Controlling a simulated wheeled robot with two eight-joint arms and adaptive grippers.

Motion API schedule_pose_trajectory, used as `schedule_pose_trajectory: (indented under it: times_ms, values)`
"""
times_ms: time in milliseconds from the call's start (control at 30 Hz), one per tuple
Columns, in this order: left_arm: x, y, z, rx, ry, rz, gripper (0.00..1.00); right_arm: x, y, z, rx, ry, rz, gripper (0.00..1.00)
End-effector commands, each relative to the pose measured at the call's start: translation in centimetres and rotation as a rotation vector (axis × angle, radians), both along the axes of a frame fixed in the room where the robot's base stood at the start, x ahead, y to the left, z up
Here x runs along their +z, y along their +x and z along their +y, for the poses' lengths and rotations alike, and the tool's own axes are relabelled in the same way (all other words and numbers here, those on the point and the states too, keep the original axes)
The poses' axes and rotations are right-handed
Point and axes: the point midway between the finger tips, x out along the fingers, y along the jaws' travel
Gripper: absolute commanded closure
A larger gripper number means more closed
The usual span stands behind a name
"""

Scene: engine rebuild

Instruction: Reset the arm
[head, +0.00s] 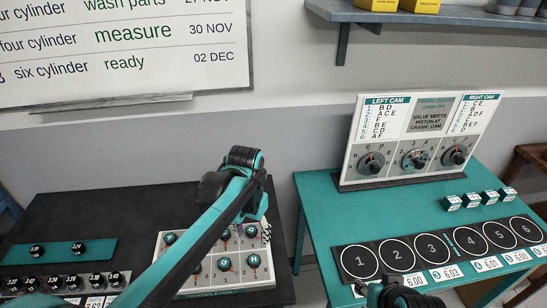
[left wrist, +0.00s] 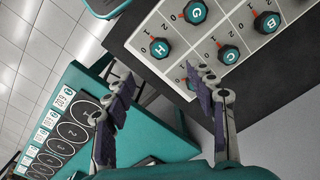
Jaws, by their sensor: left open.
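My left arm reaches in from the bottom left of the head view, and its gripper (head: 266,230) hangs over the right edge of the knob panel (head: 187,286). In the left wrist view the two fingers of this gripper (left wrist: 160,85) are spread apart with nothing between them. Past them lies the white knob panel (left wrist: 163,73) with dark lettered knobs on the black table. A dark and teal part of my right arm (head: 393,294) shows at the bottom of the head view. My right gripper does not show.
The black table (head: 100,208) and the teal table (head: 318,205) stand apart with a gap between. The teal table holds a timing board (head: 425,115) with three dials, small teal blocks (head: 472,200) and a strip of numbered circles (head: 395,257). A shelf (head: 450,20) hangs above.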

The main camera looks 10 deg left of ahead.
Motion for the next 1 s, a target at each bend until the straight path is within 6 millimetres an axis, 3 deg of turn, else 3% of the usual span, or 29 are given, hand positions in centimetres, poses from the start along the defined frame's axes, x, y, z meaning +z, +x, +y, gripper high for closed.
schedule_pose_trajectory:
  times_ms: [233,500,700,1000]
  values:
    - [0.0,-1.6,0.7,0.037,-0.008,-0.071,0.44,-0.5,0.0,0.0,0.000,0.000,0.000,0.60]
    - [-1.4,-6.9,3.1,0.180,-0.048,-0.358,0.44,-2.1,0.0,0.0,0.000,0.000,0.000,0.60]
    - [-3.2,-9.6,4.3,0.264,-0.080,-0.537,0.44,-2.9,0.0,0.0,0.000,0.000,0.000,0.60]
    - [-4.0,-10.4,4.7,0.301,-0.097,-0.619,0.44,-3.1,0.0,0.0,0.000,0.000,0.000,0.60]
